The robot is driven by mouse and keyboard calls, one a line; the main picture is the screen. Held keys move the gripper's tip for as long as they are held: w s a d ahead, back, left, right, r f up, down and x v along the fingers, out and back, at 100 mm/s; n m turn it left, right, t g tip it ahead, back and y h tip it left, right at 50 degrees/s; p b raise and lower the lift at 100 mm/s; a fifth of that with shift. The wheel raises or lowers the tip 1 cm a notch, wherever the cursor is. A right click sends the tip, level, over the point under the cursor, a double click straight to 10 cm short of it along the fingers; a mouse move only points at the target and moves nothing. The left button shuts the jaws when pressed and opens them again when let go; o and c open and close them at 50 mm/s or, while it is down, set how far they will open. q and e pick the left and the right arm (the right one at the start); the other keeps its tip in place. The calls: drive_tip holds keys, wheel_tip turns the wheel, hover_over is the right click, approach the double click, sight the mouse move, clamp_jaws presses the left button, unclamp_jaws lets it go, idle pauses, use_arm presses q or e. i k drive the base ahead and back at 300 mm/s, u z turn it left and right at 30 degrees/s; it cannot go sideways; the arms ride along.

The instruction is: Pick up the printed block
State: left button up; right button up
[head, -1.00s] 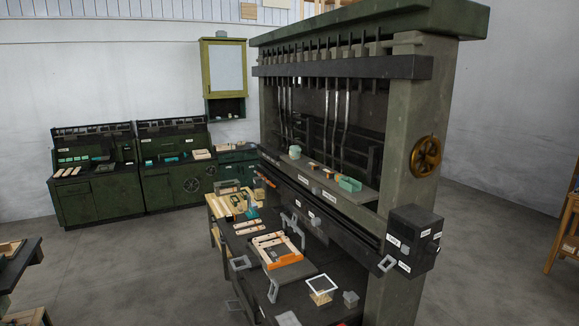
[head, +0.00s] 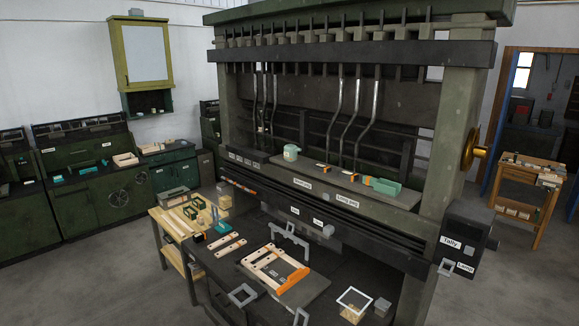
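No block in the head view shows print that I can read, so I cannot tell which one is the printed block. A small wooden block (head: 350,314) sits at the front of the dark bench, by a white square frame (head: 355,299). Small wood-coloured blocks with orange and dark parts lie on the press shelf, one at its middle (head: 322,169) and one further right (head: 367,180). Neither of my grippers shows in the view.
The tall green press (head: 455,130) stands over the dark bench. A partly built wooden crate (head: 273,266) with orange parts lies on the bench among grey brackets. A teal holder (head: 387,187) is on the shelf. A yellow wooden table (head: 168,234) adjoins the left. Open floor lies at right.

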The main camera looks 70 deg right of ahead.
sight(320, 166)
drive_tip(key=z, duration=0.4)
drive_tip(key=i, duration=1.05)
drive_tip(key=z, duration=0.75)
